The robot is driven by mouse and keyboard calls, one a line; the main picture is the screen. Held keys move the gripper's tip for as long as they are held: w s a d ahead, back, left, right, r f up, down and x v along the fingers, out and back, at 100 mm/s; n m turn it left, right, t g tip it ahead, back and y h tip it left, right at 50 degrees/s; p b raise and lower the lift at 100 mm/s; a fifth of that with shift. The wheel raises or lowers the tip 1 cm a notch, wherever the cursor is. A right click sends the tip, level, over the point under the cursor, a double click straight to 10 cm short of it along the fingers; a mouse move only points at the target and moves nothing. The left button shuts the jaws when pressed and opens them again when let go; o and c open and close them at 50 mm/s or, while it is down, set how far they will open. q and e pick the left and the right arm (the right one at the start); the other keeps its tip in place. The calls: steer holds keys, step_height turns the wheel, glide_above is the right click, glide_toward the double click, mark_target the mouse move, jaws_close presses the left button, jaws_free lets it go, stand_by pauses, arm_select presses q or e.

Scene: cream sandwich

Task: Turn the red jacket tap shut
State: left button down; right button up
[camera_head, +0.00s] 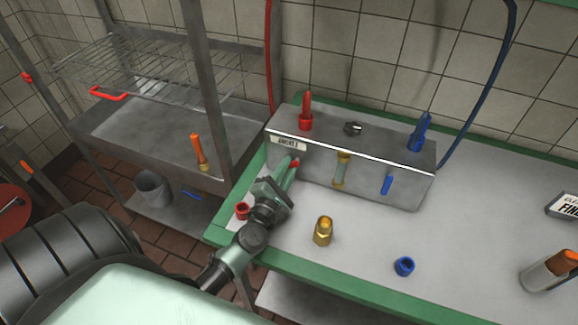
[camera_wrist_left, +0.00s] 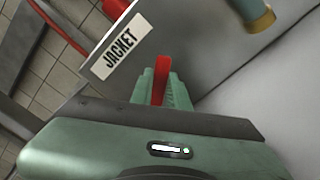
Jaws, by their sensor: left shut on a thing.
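The red jacket tap (camera_wrist_left: 162,78) is a red lever on the front of the grey metal box (camera_head: 245,140), just below the white JACKET label (camera_wrist_left: 115,53). In the head view only a small red part of the tap (camera_head: 295,163) shows beside my fingers. My left gripper (camera_head: 288,168) reaches up to the box from the front left. In the left wrist view its green fingers (camera_wrist_left: 162,88) are shut on the red lever, which stands up between them. The lever's base is hidden by the fingers. My right gripper is not in view.
The box also carries a red fitting (camera_head: 306,112), a black knob (camera_head: 353,128), a blue fitting (camera_head: 421,132), a sight tube (camera_head: 342,168) and a blue lever (camera_head: 387,184). A brass fitting (camera_head: 323,231), a red ring (camera_head: 242,210) and a blue cap (camera_head: 404,266) stand on the green-edged table.

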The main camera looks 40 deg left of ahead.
arm_select(q)
steer(key=m+p, duration=0.1)
steer(key=m, duration=0.1)
steer(key=r+m+p, duration=0.1)
steer(key=m, duration=0.1)
steer(key=shift+a, duration=0.1)
steer(key=shift+r+m+p, duration=0.1)
steer(key=shift+m+p, duration=0.65)
steer(key=shift+m, duration=0.85)
steer(key=shift+s, duration=0.1)
steer(key=c, duration=1.4)
jaws_free()
steer(key=shift+o, duration=0.2)
